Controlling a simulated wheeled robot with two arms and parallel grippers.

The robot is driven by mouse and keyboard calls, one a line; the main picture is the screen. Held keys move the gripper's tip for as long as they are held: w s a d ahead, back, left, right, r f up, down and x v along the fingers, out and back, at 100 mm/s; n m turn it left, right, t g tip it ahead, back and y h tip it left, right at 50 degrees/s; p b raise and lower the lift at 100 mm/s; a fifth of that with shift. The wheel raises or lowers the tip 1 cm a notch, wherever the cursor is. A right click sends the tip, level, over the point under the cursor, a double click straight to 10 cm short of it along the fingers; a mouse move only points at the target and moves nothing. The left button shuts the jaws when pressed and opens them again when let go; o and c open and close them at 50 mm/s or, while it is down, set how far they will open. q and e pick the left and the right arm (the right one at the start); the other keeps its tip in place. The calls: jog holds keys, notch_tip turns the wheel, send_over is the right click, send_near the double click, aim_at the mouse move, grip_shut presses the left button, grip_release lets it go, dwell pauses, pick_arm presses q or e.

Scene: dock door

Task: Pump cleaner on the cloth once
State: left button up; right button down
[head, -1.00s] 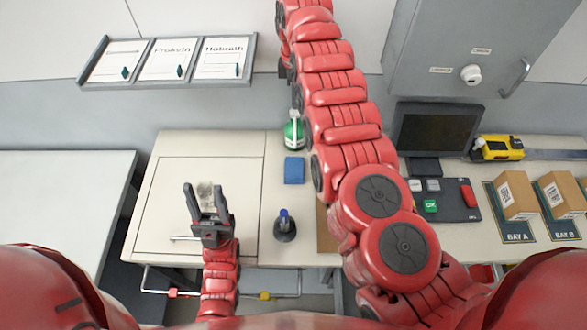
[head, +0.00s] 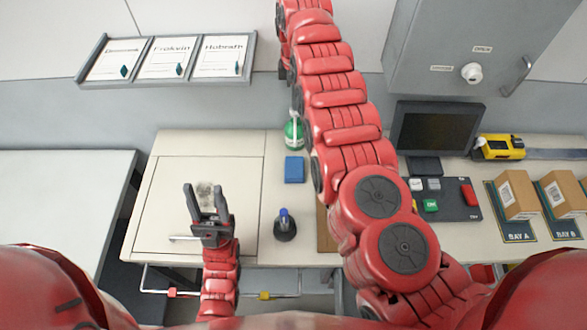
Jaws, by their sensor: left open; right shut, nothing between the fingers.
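A blue folded cloth (head: 294,169) lies flat on the cream bench, left of my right arm. Behind it stands a green and white bottle (head: 293,134), probably the cleaner; my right arm partly covers it and its pump top is not clear. My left gripper (head: 205,187) is open and empty, fingers pointing away from me, over the left part of the bench and left of the cloth. My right arm reaches far up the picture past the bottle. Its gripper is hidden or outside the picture, so its relation to the bottle cannot be seen.
A dark bottle with a blue top (head: 285,225) stands near the front edge. A small clear object (head: 205,188) shows behind the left fingers. To the right are a monitor (head: 436,131), a button panel (head: 440,200), a yellow tool (head: 498,147) and boxes (head: 516,195).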

jog(key=shift+f+b, duration=0.55)
jog(key=shift+f, duration=0.4)
jog(key=shift+s+f, duration=0.15)
jog(key=shift+f, duration=0.1)
jog(key=shift+r, duration=1.6)
jog(key=shift+r+b, duration=0.3)
jog(key=shift+r, duration=0.05)
notch_tip(320, 180, up, 4)
jog(key=shift+r+p, duration=0.1)
jog(key=shift+p, duration=0.4)
jog(key=shift+w+r+p, duration=0.2)
jog(key=shift+r+p, duration=0.2)
jog(key=shift+r, duration=0.05)
